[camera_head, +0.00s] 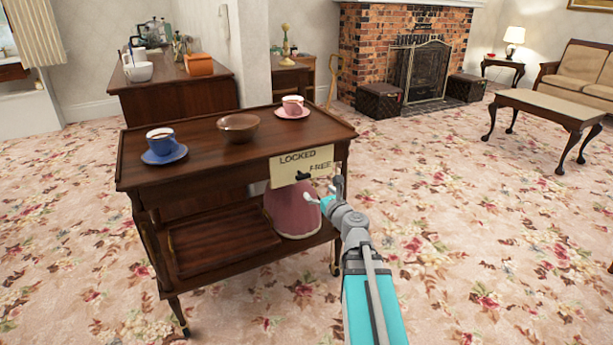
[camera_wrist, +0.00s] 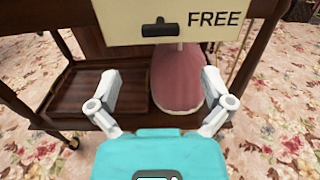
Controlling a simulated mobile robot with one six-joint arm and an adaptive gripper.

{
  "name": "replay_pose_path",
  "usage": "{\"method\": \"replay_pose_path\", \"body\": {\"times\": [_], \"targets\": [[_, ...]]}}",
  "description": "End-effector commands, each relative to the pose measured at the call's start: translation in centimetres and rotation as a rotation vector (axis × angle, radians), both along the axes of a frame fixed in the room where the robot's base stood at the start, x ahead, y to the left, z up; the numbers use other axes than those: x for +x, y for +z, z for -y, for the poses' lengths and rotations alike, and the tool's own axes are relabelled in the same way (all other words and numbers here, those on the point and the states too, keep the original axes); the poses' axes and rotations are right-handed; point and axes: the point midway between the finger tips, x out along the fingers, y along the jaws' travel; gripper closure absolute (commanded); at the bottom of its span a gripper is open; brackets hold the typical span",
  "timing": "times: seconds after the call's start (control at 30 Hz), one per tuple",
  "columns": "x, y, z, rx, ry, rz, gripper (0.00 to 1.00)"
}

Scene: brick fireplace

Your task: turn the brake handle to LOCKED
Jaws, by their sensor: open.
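The brake handle (camera_head: 303,175) is a small dark lever on a cream sign plate (camera_head: 285,173) at the front right of a wooden trolley (camera_head: 225,165). The plate reads LOCKED at upper left and FREE at lower right. In the wrist view the handle (camera_wrist: 160,27) is a short, roughly horizontal bar on the plate, left of the word FREE. I cannot tell for sure which word it points to. My gripper (camera_head: 323,192) is open and empty, close to the plate. In the wrist view its fingers (camera_wrist: 160,78) are spread below the handle, not touching it.
A blue cup (camera_head: 160,141), a brown bowl (camera_head: 238,127) and a pink cup (camera_head: 292,105) stand on the trolley top. A pink rounded object (camera_head: 290,212) is on the lower shelf, behind the gripper.

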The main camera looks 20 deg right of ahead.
Motion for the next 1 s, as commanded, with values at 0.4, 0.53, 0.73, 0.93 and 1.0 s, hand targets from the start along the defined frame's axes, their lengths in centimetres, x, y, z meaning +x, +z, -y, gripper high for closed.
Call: {"method": "replay_pose_path", "body": {"times": [0.4,0.53,0.73,0.93,1.0], "targets": [[6.9,0.0,0.0,0.0,0.001,0.0,0.0],[8.6,0.0,-0.1,0.0,0.0,-0.001,0.0],[10.1,0.0,-0.2,0.0,0.0,-0.001,0.0],[10.5,0.0,-0.3,0.0,0.0,-0.001,0.0],[10.5,0.0,-0.3,0.0,-0.001,-0.001,0.0]]}}
